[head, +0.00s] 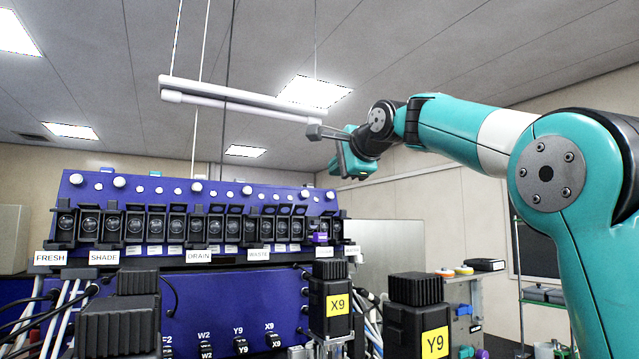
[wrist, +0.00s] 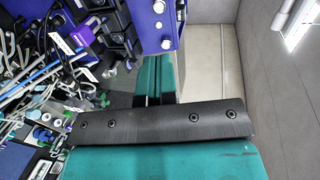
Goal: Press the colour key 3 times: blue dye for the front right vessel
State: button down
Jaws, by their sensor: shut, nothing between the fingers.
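My gripper (head: 342,168) is shut and empty, raised above the right end of the blue valve panel (head: 130,198). It points down and left and touches nothing in the head view. In the wrist view its teal fingers (wrist: 155,80) lie together, with the blue panel (wrist: 160,22) beyond their tips. The panel carries a row of black valve units with labels reading FRESH, SHADE (head: 104,257), DRAIN and WASTE. A purple part (head: 320,238) sits at the row's right end and also shows in the wrist view (wrist: 82,36). I cannot identify the colour key or the front right vessel.
Black blocks marked X9 (head: 338,304) and Y9 (head: 434,342) stand in front of the panel. White tubes (head: 60,310) and dark cables crowd the lower left. A white bar (head: 240,100) hangs left of my gripper. A shelf rack (head: 545,298) stands at right.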

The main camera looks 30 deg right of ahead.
aim_at(306, 195)
jog(key=p+x, duration=0.7)
jog(key=x, duration=0.6)
jog(key=shift+r, duration=0.1)
jog(key=shift+w+f, duration=0.2)
jog(key=shift+w, duration=0.05)
jog(key=shift+s, duration=0.1)
